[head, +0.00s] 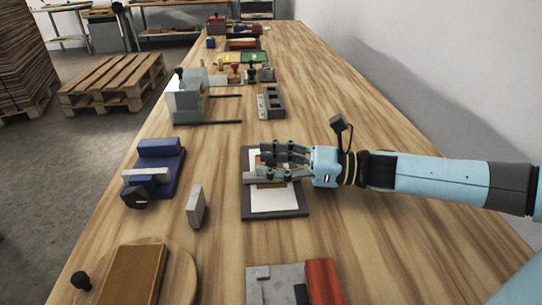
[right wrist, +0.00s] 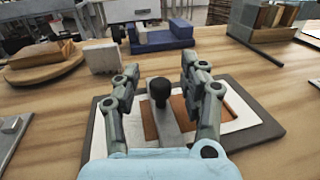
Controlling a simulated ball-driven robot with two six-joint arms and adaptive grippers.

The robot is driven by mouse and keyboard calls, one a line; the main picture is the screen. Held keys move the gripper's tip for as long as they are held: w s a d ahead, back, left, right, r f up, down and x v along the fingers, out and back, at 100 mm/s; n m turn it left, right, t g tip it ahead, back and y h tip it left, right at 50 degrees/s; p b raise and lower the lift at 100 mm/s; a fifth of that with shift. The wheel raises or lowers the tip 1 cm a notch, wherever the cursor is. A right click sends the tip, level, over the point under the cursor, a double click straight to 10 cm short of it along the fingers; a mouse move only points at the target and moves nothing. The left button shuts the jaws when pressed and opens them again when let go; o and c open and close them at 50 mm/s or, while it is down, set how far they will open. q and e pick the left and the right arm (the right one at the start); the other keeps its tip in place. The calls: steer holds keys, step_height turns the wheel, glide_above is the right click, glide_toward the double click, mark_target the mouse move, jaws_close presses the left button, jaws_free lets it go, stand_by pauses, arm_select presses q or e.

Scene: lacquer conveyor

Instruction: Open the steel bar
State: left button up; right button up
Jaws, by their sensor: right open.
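A dark flat board (head: 273,214) lies on the wooden bench, with a white sheet (head: 272,201) and a brown patch on it. In the right wrist view, the grey steel bar (right wrist: 172,130) lies across the brown patch (right wrist: 187,114) and has a black knob (right wrist: 159,90) at its far end. My right gripper (head: 264,160) reaches in from the right over the board. It is open, with one finger on each side of the knob and bar. In the head view the fingers hide part of the bar. My left gripper is not in view.
A thin grey block (head: 196,206) and a blue vise-like device (head: 155,170) stand left of the board. A grey and red fixture (head: 322,283) is in front, and a brown block (head: 133,275) sits on a round wooden board at front left. The bench right of the board is clear.

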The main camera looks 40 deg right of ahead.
steer(key=shift+c, duration=0.2)
jaws_close()
steer(key=shift+a, duration=0.15)
stand_by(0.3)
